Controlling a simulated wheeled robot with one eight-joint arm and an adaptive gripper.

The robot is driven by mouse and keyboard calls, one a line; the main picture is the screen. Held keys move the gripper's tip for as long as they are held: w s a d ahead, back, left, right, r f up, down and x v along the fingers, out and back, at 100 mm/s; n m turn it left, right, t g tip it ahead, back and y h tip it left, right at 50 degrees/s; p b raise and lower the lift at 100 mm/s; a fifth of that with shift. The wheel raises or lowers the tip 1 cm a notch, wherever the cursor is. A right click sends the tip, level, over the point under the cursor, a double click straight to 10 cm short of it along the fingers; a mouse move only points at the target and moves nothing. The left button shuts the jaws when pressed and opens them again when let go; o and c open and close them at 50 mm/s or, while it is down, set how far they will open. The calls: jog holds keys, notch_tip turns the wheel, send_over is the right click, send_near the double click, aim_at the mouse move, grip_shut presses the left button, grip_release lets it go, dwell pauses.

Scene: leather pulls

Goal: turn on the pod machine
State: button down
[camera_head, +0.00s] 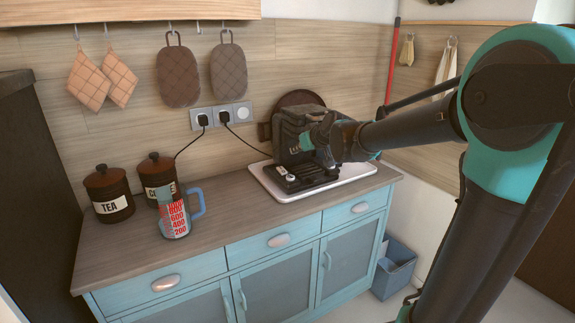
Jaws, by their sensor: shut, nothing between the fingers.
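The pod machine (289,128) is a dark grey appliance at the right of the counter, standing on a white tray (291,198). Its low front part (297,180) carries small light details, too small to read. My gripper (312,143) is at the machine's upper front, reaching in from the right, and is shut with nothing held. My gripper and forearm cover the machine's right side. I cannot tell whether the fingertips touch the machine, and no lit indicator can be made out.
A measuring jug (174,215) with red markings and canisters, one labelled TEA (108,194), stand on the left of the counter (225,205). Two black plugs with cords sit in the wall sockets (221,116). Oven mitts (179,73) hang above. The middle counter is clear.

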send_over(283, 171)
jog(key=f, duration=0.3)
jog(key=s+d+f, duration=0.1)
jog(key=f, duration=0.1)
jog(key=shift+f, duration=0.3)
jog(key=f, duration=0.3)
jog(key=shift+w+a, duration=0.3)
jog(key=shift+w, duration=0.1)
jog(key=shift+f, duration=0.55)
jog(key=shift+w+a+f+g, duration=0.2)
jog(key=shift+g, duration=0.2)
